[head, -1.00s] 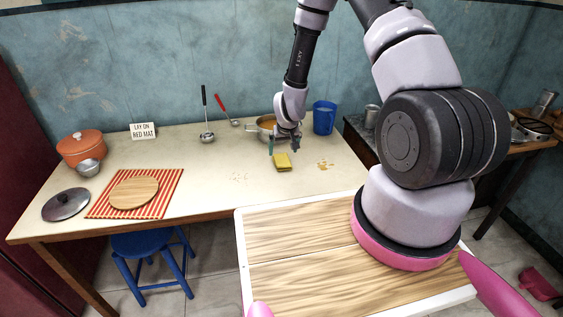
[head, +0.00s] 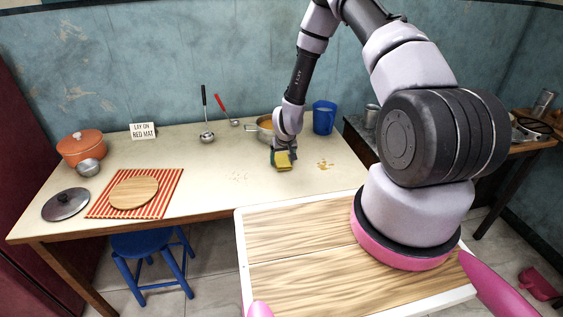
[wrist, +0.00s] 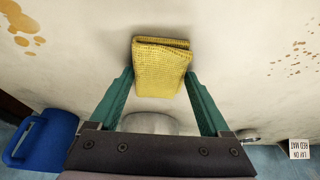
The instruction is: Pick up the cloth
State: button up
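The cloth (head: 283,160) is a small folded yellow piece on the cream table, in front of a pan. In the wrist view the cloth (wrist: 162,68) shows its folded edge at the top. My gripper (head: 283,155) is down at the cloth. In the wrist view its two teal fingers (wrist: 159,76) stand one on each side of the cloth, spread wide. A narrow gap shows beside the right finger; the left finger is very close to the cloth's edge. Whether either finger touches it is not clear.
A pan (head: 264,124) stands just behind my gripper, and a blue cup (head: 324,117) to its right. Brown stains (head: 325,164) lie right of the cloth. A striped red mat (head: 165,199) with a round board is at the left. The table's middle is mostly clear.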

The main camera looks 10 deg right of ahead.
aim_at(282, 159)
dwell(0.3)
notch_tip(282, 159, up, 10)
dwell(0.5)
jog(key=o, duration=0.6)
jog(key=c, duration=0.5)
jog(key=shift+d, duration=0.1)
